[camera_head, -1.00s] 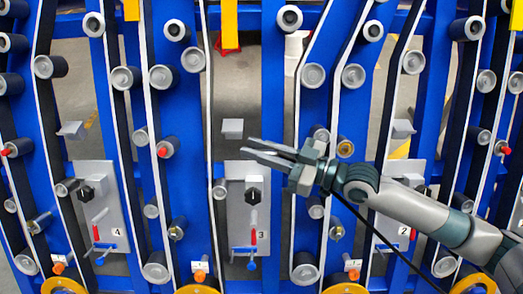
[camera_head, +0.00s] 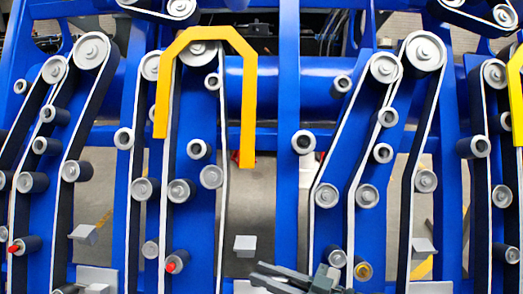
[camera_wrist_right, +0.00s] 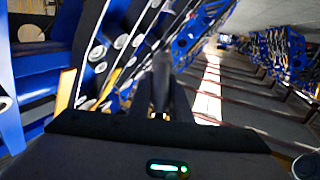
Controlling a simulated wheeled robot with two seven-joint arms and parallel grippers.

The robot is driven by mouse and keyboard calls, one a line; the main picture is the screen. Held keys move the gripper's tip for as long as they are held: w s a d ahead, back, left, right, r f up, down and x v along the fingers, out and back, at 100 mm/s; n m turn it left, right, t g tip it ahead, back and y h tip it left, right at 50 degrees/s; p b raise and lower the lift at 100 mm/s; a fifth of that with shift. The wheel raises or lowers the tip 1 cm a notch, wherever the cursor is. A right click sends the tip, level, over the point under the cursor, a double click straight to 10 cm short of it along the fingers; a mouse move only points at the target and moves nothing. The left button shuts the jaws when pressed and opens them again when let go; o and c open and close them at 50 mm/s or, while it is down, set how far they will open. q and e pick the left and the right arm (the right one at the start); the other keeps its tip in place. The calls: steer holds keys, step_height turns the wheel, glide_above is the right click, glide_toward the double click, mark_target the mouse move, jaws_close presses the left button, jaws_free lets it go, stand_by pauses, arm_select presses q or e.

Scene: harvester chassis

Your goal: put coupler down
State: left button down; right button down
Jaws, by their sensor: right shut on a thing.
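My right gripper (camera_head: 272,277) shows at the bottom edge of the head view, in front of the blue chassis and just below a small grey bracket. In the right wrist view its dark fingers (camera_wrist_right: 162,95) point away from the camera. They are shut on a blurred, dark grey, narrow thing (camera_wrist_right: 162,68), which I take to be the coupler; its details are too small and dark to make out. In the head view I cannot pick the coupler out. My left gripper is not in view.
The blue chassis (camera_head: 289,85) fills the head view, with several rollers and black-and-white belts. A yellow hooped bar (camera_head: 248,110) stands out at upper left of centre. Small grey brackets (camera_head: 245,243) sit low down. The wrist view shows open floor (camera_wrist_right: 240,95) at right.

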steer(key=s+a+r+m+t+h, duration=0.2)
steer(key=s+a+r+t, duration=0.1)
steer(key=s, duration=0.1)
steer(key=s+d+f+m+t+h, duration=0.1)
steer(key=d+f+m+t+h, duration=0.1)
steer(key=d, duration=0.5)
steer(key=s+d+f+m+t+h, duration=0.2)
steer(key=d+f+m+h, duration=0.1)
steer(key=d+m+h, duration=0.2)
steer(key=s+d+f+m+t+h, duration=0.2)
steer(key=d+m+h, duration=0.1)
steer(key=d+h, duration=0.4)
steer(key=d, duration=0.3)
steer(key=shift+f+m+t, duration=0.25)
steer(key=shift+m+t, duration=0.05)
steer(key=shift+t, duration=0.1)
